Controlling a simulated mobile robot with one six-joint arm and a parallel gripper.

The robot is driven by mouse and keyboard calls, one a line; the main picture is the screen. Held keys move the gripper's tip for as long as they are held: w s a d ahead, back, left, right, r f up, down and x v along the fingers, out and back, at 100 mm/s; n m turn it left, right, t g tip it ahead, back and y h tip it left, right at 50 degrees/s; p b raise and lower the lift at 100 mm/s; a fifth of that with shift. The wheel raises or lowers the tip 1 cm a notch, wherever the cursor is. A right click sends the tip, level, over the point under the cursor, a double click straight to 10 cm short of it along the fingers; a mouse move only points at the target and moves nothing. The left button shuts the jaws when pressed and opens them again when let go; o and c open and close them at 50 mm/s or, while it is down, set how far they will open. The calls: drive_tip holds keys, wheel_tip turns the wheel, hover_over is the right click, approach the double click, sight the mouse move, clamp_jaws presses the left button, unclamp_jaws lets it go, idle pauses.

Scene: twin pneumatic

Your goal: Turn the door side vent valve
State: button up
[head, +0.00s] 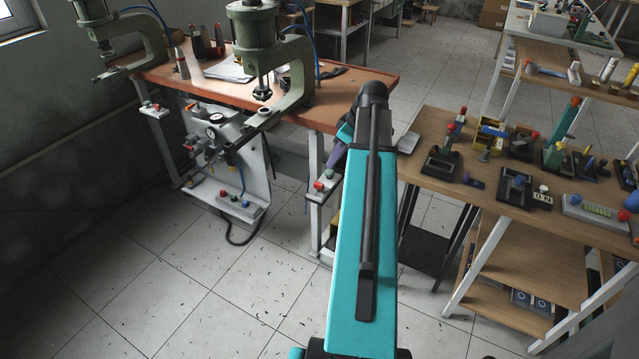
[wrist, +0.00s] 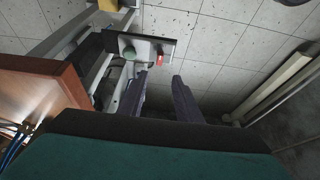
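Under the orange-topped bench, a white pneumatic panel (head: 248,165) carries a round gauge (head: 212,132) and a cluster of small valves and fittings (head: 207,152). I cannot tell which fitting is the door side vent valve. My gripper (wrist: 159,76) is open and empty, its two purple-grey fingers apart. In the head view my teal arm hides most of it, with a purple finger (head: 336,158) showing beside the bench's right front leg. The panel is not recognisable there.
Two green presses (head: 270,45) stand on the bench (head: 345,95). The bench's right corner is close to my arm. A second button plate (head: 152,108) is at the left leg. A wooden table (head: 425,185) with several devices stands right. Tiled floor in front is clear.

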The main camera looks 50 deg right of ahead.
sight(320, 184)
drive_tip(key=shift+f, duration=0.1)
drive_tip(key=shift+p+x, duration=1.15)
drive_tip(key=shift+x, duration=5.65)
drive_tip(key=shift+c, duration=0.2)
